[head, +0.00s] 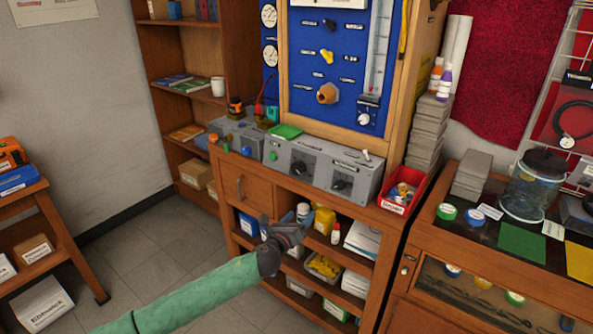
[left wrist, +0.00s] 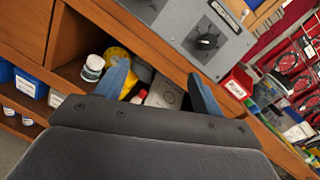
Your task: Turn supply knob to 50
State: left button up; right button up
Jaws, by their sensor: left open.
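Grey control boxes stand on the wooden bench top, with a left black knob (head: 300,168) and a right black knob (head: 340,186) on their sloped faces. The right black knob (left wrist: 207,41) also shows in the left wrist view, under a dark label plate. The labels are too small to read, so I cannot tell which knob is the supply knob. My left gripper (head: 287,230) is in front of the bench's open shelves, below the boxes and apart from the knobs. Its jaws (left wrist: 161,88) are open and empty in the left wrist view. My right gripper is out of view.
A blue panel (head: 305,72) behind carries a yellow knob (head: 327,57), an orange knob (head: 327,93) and a white knob (head: 364,119). A red bin (head: 405,190) sits at the bench's right end. The bench edge and filled shelves lie close to my left gripper.

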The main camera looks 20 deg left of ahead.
aim_at(296, 169)
pick_arm(q)
jog(key=w+a+r+m+g+h, duration=0.2)
jog(key=w+a+r+m+h, duration=0.5)
jog(key=m, duration=1)
jog(key=shift+n+y, duration=0.3)
jog(key=shift+y, duration=0.6)
jog(key=w, duration=0.2)
jog(key=w+p, duration=0.1)
jog(key=w, duration=0.4)
jog(key=shift+w+d+r, duration=0.3)
jog(key=shift+w, duration=0.1)
jog(key=shift+p+x, duration=0.35)
jog(key=shift+x, duration=0.45)
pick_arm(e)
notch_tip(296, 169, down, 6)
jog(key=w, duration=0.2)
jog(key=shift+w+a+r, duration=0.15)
pick_arm(q)
jog(key=c, duration=1)
